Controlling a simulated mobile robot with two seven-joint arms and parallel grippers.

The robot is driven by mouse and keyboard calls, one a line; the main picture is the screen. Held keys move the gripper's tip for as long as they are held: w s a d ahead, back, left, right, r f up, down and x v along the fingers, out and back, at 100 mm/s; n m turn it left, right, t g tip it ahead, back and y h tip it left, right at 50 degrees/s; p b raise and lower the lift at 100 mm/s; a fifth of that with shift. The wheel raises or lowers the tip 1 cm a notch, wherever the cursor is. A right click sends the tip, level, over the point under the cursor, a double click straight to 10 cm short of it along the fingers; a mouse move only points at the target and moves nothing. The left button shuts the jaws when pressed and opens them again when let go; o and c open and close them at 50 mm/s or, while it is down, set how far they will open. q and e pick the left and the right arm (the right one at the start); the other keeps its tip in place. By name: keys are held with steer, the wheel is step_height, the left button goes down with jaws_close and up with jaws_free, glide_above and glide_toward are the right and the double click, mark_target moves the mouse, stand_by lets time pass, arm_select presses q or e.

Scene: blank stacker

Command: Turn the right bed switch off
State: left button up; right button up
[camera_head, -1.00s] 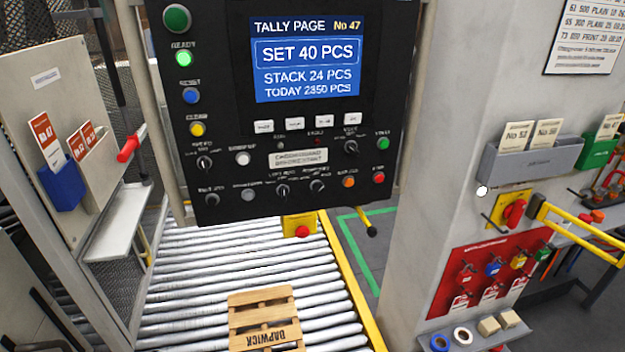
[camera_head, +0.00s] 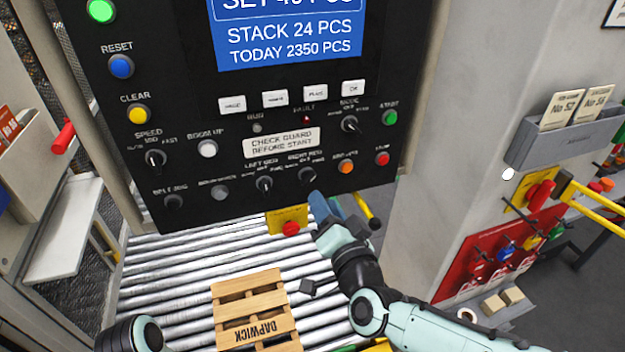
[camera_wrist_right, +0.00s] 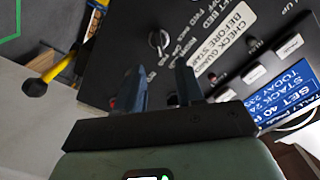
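The right bed switch (camera_head: 307,175) is a small dark rotary knob with a light pointer, low on the black control panel (camera_head: 220,165), right of the left bed switch (camera_head: 264,184). Its exact setting is too small to read. My right gripper (camera_head: 329,204) is just below and right of it, blue fingers pointing up at the panel. In the right wrist view its two fingers (camera_wrist_right: 158,85) are apart and empty. A knob that looks like the right bed switch (camera_wrist_right: 158,40) lies beyond the fingertips, not visibly touched. My left gripper is not in view.
An orange button (camera_head: 345,167) and a red button (camera_head: 382,159) sit right of the switch. A yellow box with a red button (camera_head: 290,228) is below the panel. A wooden pallet (camera_head: 238,312) lies on the rollers. A pale pillar (camera_head: 450,120) stands at right.

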mark_target(310, 180)
steer(key=x, duration=0.8)
steer(key=shift+f+p, duration=0.1)
steer(key=shift+p, duration=0.25)
jaws_close()
steer(key=shift+n, duration=0.3)
steer(key=n, duration=0.3)
steer(key=shift+n+p, duration=0.3)
steer(key=shift+a+n+p, duration=0.15)
steer(key=shift+n+p, duration=0.3)
steer(key=shift+n, duration=1.85)
